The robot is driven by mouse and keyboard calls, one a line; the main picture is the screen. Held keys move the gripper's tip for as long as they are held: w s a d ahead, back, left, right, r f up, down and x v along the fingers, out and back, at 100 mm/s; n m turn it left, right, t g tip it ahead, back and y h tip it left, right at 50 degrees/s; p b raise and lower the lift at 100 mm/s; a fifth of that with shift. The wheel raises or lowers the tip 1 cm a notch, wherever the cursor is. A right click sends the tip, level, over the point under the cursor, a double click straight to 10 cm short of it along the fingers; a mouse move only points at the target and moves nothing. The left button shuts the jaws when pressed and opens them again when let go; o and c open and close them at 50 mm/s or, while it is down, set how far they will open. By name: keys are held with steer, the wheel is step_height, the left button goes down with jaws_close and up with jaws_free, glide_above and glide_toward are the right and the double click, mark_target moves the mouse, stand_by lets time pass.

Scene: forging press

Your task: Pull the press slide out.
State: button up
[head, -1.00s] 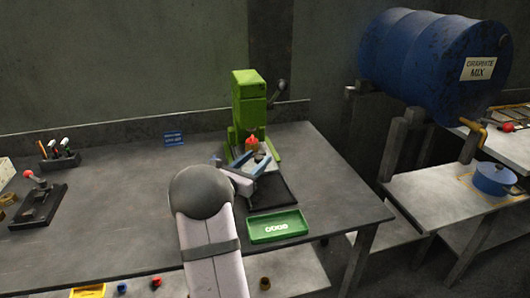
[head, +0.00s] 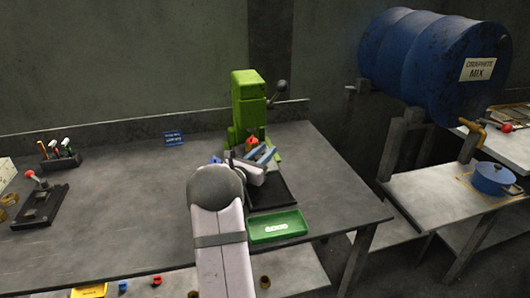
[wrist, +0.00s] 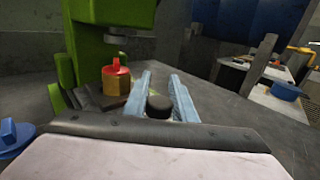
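The green press (head: 247,100) stands at the back of the bench; its ram shows at the top of the wrist view (wrist: 117,34). A dark round knob (wrist: 158,106), apparently the slide's handle, stands in front of it. A brass-coloured piece with a red top (wrist: 116,80) sits under the ram, left of the fingers; it also shows in the head view (head: 251,144). My gripper (wrist: 160,92) has its light blue fingers apart, one on each side of the knob, with what look like narrow gaps. The slide's body is mostly hidden by my gripper.
A green tray (head: 278,238) and a dark mat (head: 286,192) lie in front of the press. A lever (head: 281,87) sticks out at the press's right. The bench's left middle is clear.

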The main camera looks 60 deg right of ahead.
steer(key=shift+s+a+f+b, duration=0.15)
steer(key=shift+s+a+b, duration=0.25)
steer(key=shift+s, duration=0.05)
jaws_close()
steer(key=s+a+b, duration=0.2)
steer(key=s+a, duration=0.3)
steer(key=shift+s+a+b, duration=0.1)
steer(key=shift+b, duration=0.3)
steer(key=o, duration=1)
jaws_free()
steer(key=shift+o, duration=0.2)
steer(key=shift+a+b, duration=0.4)
steer(key=shift+a, duration=3.25)
